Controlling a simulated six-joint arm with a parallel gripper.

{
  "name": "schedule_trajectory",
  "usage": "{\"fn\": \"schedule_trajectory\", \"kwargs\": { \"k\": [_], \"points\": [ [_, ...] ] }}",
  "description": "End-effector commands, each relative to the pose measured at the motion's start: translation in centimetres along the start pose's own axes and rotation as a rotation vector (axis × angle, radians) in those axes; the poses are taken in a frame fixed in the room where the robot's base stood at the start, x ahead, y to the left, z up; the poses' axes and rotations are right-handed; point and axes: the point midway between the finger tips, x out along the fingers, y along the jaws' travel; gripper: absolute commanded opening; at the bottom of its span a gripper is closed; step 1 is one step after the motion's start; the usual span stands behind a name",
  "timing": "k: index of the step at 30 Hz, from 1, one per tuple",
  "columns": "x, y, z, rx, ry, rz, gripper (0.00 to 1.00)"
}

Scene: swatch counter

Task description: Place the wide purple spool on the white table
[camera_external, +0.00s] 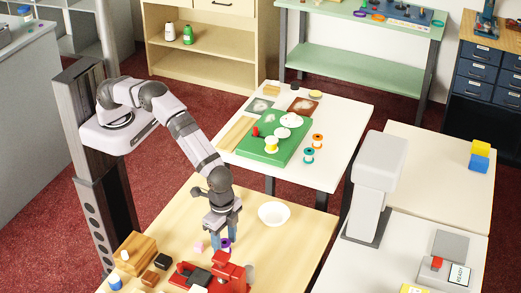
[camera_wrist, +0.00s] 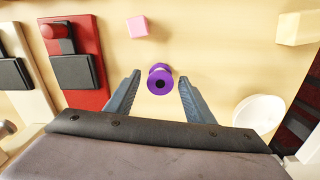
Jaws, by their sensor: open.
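The purple spool (camera_wrist: 160,79) stands on the light wooden table, between the two fingers of my gripper in the wrist view, with a gap on each side. In the external view the purple spool (camera_external: 224,244) shows partly behind the fingers. My gripper (camera_external: 223,240) is open and empty, pointing down close above the wooden table; its blue fingers also show in the wrist view (camera_wrist: 160,96). The white table (camera_external: 335,150) stands further back, with a green mat, several spools and white pieces on it.
A white bowl (camera_external: 274,214) stands right of my gripper. A pink cube (camera_wrist: 138,26) lies near the spool. A red device (camera_external: 215,274) and wooden blocks (camera_external: 134,251) are at the front. The white table's right part is clear.

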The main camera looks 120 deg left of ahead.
Motion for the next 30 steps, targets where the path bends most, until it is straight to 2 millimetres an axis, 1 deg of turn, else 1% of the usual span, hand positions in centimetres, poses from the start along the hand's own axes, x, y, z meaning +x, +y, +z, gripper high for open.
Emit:
{"fn": "schedule_trajectory", "kwargs": {
  "k": [5, 13, 18, 24, 30],
  "points": [
    [-2.4, 0.0, -0.1, 0.000, 0.006, 0.001, 0.49],
    [-7.4, 0.0, -0.1, 0.000, 0.005, 0.001, 0.49],
    [-9.7, 0.0, -0.1, 0.000, 0.003, 0.001, 0.49],
    [-11.0, 0.0, 0.0, 0.000, 0.002, 0.000, 0.49],
    [-11.2, 0.0, 0.0, 0.000, 0.001, 0.000, 0.49]
  ]
}}
